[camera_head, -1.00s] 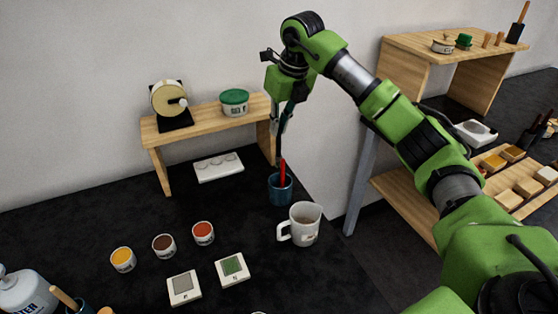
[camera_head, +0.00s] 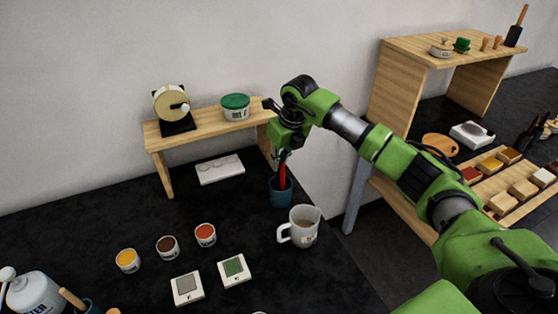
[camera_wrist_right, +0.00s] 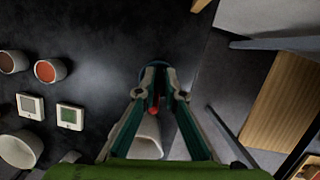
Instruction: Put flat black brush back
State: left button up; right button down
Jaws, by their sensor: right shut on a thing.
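A dark blue cup (camera_head: 281,193) stands near the right end of the black table, with a red-handled brush (camera_head: 283,174) upright in it. My right gripper (camera_head: 281,155) is directly above the cup, pointing down, its fingers close to the red handle. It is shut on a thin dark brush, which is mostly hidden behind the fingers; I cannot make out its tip. In the right wrist view the fingertips (camera_wrist_right: 158,78) come together over the cup, with the red handle (camera_wrist_right: 155,103) just beside them. My left gripper is not in view.
A white mug (camera_head: 303,228) stands close in front of the cup. A small wooden shelf (camera_head: 205,127) carries a tape roll and a green-lidded tub. Paint pots and two square tiles lie on the left. A gap separates this table from the right shelving.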

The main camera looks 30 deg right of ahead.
jog(key=shift+f, duration=0.15)
jog(key=c, duration=2.1)
grip_release()
jog(key=shift+c, duration=0.2)
jog(key=shift+r, duration=0.6)
jog(key=b+v, duration=0.2)
jog(key=v, duration=0.9)
jog(key=shift+b, duration=0.35)
jog(key=shift+s+r, duration=0.1)
